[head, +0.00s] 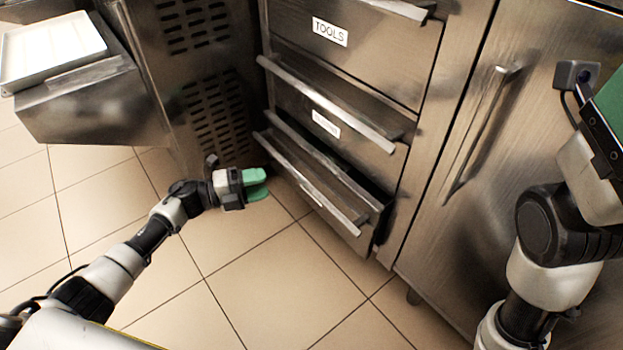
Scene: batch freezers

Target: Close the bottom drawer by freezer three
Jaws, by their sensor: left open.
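The bottom drawer (345,226) is the lowest in a steel drawer stack. It stands pulled out, with its dark inside showing behind the front and a long bar handle along its top edge. My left gripper (262,184), with green fingers, is open and empty. It is low over the floor, in front of the drawer's left end; no contact with the drawer can be made out. My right gripper (608,100) shows only in part at the right edge, with its fingertips cut off.
Above are a middle drawer with a small label (326,124) and a drawer labelled TOOLS (330,32). A steel door with a vertical handle (482,130) is on the right. A white tray (50,48) rests on a steel ledge at upper left. The tiled floor (265,290) in front is clear.

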